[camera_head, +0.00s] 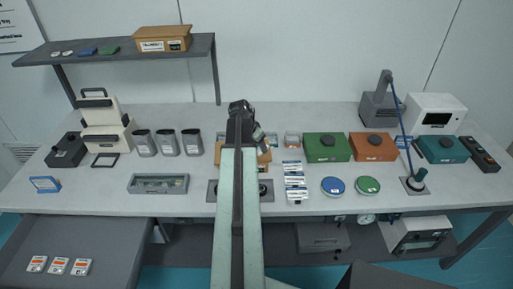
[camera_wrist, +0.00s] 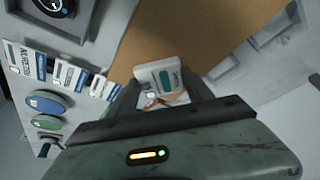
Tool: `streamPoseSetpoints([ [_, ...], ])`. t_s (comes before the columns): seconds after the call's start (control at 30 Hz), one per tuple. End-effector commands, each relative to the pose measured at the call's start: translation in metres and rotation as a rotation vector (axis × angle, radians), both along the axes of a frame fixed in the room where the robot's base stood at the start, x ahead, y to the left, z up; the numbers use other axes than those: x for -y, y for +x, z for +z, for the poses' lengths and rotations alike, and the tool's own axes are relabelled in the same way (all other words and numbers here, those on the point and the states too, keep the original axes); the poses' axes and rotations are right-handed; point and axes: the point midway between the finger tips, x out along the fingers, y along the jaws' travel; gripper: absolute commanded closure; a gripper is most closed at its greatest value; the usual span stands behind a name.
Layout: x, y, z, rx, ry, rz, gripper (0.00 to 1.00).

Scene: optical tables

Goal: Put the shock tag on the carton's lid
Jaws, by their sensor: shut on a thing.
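My gripper (camera_wrist: 160,92) is shut on a small white tag (camera_wrist: 164,74) with a teal patch and dark print, which I take to be the shock tag. The brown top of the carton (camera_wrist: 190,28) fills the upper middle of the wrist view, behind the tag. I cannot tell whether the tag touches the lid. In the head view my gripper (camera_head: 245,118) is over the middle of the table, and my arm hides most of the carton (camera_head: 264,157). The held tag cannot be made out there.
Labelled packets (camera_head: 295,182) and blue (camera_head: 332,186) and green (camera_head: 368,186) discs lie right of the carton. Green (camera_head: 328,154) and orange (camera_head: 373,153) boxes stand behind them. Three grey cups (camera_head: 168,143) stand left.

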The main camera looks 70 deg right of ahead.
Motion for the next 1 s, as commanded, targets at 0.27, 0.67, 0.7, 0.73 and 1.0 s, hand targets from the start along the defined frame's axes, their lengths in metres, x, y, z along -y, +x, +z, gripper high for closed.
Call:
streamPoseSetpoints([
  [0.27,0.0,0.0,-0.001,0.0,0.0,-0.001,0.19],
  [0.67,-0.005,0.001,0.021,-0.001,0.0,-0.001,0.19],
  [0.7,-0.008,0.001,0.028,-0.001,0.0,-0.001,0.19],
  [0.73,-0.01,0.002,0.034,-0.001,0.0,-0.001,0.19],
  [1.0,-0.033,0.01,0.095,-0.001,0.0,0.0,0.19],
])
